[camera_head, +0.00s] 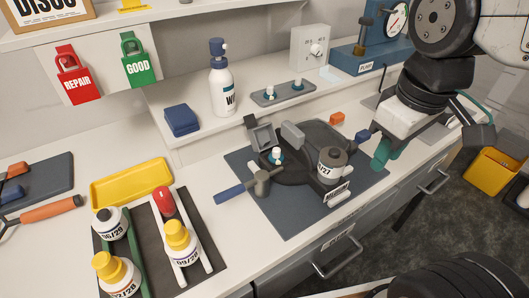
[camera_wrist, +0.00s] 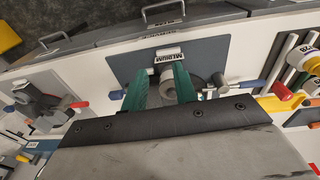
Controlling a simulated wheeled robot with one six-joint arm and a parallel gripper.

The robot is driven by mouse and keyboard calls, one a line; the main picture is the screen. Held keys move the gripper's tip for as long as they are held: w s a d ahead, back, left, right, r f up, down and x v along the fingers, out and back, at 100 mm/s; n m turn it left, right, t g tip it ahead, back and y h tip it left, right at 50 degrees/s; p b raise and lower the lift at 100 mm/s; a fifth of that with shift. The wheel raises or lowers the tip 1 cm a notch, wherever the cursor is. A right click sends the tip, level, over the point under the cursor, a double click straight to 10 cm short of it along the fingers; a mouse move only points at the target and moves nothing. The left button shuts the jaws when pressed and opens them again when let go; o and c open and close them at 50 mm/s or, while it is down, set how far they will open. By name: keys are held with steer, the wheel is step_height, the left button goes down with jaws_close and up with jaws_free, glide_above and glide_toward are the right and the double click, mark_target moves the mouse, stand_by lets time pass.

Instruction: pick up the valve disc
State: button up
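No part is labelled as the valve disc. Small teal discs with white knobs fit the name best: one (camera_head: 276,156) sits on the black fixture (camera_head: 292,172), and two more (camera_head: 270,91) (camera_head: 297,84) stand on a grey shelf tray. My gripper (camera_head: 381,154) has teal fingers and hangs right of the fixture, beside a grey-topped cylinder marked 27 (camera_head: 331,167). In the wrist view my gripper (camera_wrist: 161,73) is open, its fingers apart. The grey cylinder (camera_wrist: 168,89) shows between them; contact cannot be told. I see nothing held.
The fixture stands on a dark grey mat (camera_head: 287,222) with a blue-handled lever (camera_head: 232,192) at left. A rack of bottles (camera_head: 205,262) and a yellow tray (camera_head: 132,183) lie further left.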

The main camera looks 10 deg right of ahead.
mark_target(276, 149)
steer(key=w+a+n, duration=0.2)
steer(key=w+n, duration=0.1)
steer(key=n, duration=0.1)
steer(key=w+a+n, duration=0.2)
steer(key=n, duration=0.3)
steer(key=w+a+n, duration=0.2)
steer(key=w+n, duration=0.1)
steer(key=n, duration=0.1)
steer(key=shift+w+a+f, duration=0.1)
steer(key=shift+w+f, duration=0.1)
steer(key=shift+w, duration=0.15)
steer(key=w+a+f+n, duration=0.3)
steer(key=w+a+n, duration=0.45)
steer(key=n, duration=0.55)
steer(key=shift+n, duration=0.4)
steer(key=f, duration=0.5)
steer(key=a+f, duration=0.1)
steer(key=f, duration=0.1)
steer(key=shift+w+f, duration=0.15)
steer(key=shift+f, duration=0.2)
jaws_close()
